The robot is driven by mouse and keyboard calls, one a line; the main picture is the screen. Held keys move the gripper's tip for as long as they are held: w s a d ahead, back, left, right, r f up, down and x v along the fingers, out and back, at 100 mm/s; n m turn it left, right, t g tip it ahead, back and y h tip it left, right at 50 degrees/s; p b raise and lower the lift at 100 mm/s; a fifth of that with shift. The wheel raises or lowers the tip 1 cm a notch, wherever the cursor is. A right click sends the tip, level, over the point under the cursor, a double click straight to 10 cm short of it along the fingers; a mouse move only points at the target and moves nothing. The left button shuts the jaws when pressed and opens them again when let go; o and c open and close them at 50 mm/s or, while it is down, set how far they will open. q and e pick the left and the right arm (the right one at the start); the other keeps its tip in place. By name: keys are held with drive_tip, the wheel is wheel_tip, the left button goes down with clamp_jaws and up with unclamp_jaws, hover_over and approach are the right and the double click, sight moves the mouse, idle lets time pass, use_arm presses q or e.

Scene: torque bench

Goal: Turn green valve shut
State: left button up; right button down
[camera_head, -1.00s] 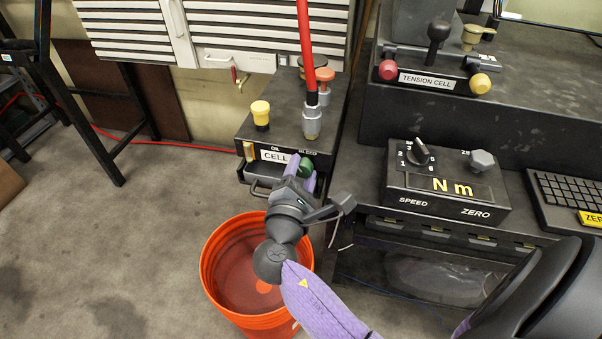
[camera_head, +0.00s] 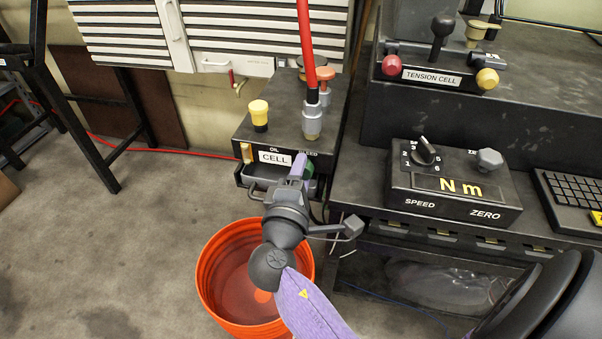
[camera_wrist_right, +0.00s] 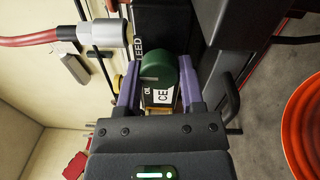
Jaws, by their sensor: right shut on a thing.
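The green valve (camera_head: 309,168) is a round knob on the front of the dark cell box, below the BLEED lettering. It is partly hidden by my right gripper (camera_head: 300,167) in the head view. In the right wrist view the green valve (camera_wrist_right: 156,70) sits between the two purple fingers of my right gripper (camera_wrist_right: 159,80), which is shut on it. A pale mark shows on the knob's face. My left gripper is not in view.
An orange bucket (camera_head: 212,272) stands on the floor below the valve. A red hose (camera_head: 306,40) rises from a metal fitting (camera_head: 312,121) on the box, beside a yellow knob (camera_head: 259,114). The bench with the Nm panel (camera_head: 455,187) is at the right.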

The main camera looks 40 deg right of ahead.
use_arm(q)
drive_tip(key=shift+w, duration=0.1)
use_arm(e)
drive_tip(key=shift+c, duration=1.1)
unclamp_jaws()
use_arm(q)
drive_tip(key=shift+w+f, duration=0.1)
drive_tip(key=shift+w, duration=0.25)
